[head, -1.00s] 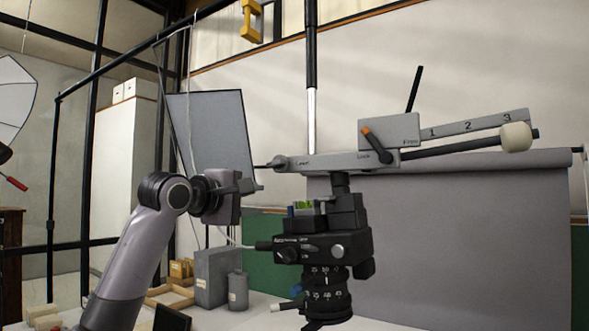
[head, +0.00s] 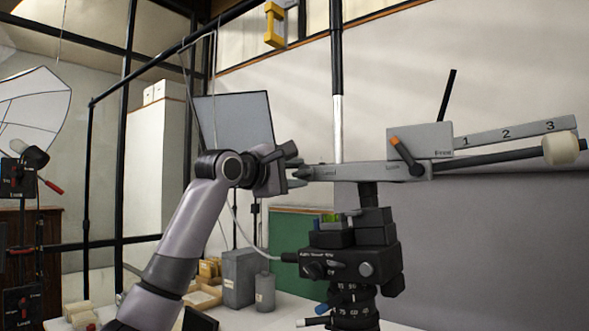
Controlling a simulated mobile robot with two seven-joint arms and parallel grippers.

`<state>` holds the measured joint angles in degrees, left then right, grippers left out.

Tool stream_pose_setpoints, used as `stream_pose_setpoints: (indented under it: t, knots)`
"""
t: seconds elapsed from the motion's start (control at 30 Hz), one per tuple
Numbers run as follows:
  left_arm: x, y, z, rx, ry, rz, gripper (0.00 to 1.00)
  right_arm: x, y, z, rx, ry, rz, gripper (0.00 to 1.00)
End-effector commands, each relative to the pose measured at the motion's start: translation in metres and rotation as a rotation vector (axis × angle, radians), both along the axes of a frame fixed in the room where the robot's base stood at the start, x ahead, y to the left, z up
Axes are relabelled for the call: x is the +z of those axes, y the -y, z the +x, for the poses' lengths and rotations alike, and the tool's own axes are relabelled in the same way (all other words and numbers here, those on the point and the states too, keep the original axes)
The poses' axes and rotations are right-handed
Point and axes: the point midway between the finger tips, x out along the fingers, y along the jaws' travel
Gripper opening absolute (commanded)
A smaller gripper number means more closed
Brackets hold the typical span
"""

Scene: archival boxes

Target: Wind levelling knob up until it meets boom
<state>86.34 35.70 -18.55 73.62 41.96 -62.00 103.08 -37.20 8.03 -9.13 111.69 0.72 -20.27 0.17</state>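A grey boom (head: 350,172) marked with small lettering runs across the top of a black geared tripod head. At its left end is a small grey knob-like piece (head: 309,173), which I take to be the levelling knob; its thin rod is hidden by my gripper. My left gripper (head: 295,168) is at this end, with its fingers apart, one above and one below the rod's line. I cannot tell whether they touch it. The gap between knob and boom is too small to read. My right gripper is not in view.
The black geared head (head: 352,262) with dials stands under the boom. An orange-tipped lever (head: 405,156), a numbered scale arm (head: 515,133) and a white round knob (head: 561,148) are to the right. Grey boxes (head: 240,278) stand on the table behind. A tilted grey panel (head: 235,120) is behind my gripper.

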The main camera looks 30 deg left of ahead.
Motion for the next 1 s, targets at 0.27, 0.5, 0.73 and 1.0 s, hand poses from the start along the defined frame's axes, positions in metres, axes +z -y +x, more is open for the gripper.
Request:
stream_pose_setpoints:
  t: [0.27,0.5,0.73,1.0]
  knots:
    - [-0.0004,0.0003,0.0006,0.0,0.0,0.001,0.25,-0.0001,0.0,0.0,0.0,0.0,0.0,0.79]
    - [-0.0004,0.0002,0.0004,0.0,0.0,0.001,0.0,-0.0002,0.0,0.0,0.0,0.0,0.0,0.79]
    - [-0.0005,0.0003,0.0005,-0.001,0.003,0.041,0.0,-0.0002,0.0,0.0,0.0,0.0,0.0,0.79]
    - [-0.0009,0.0002,0.0005,-0.001,0.014,0.2,0.0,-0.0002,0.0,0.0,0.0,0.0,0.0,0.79]
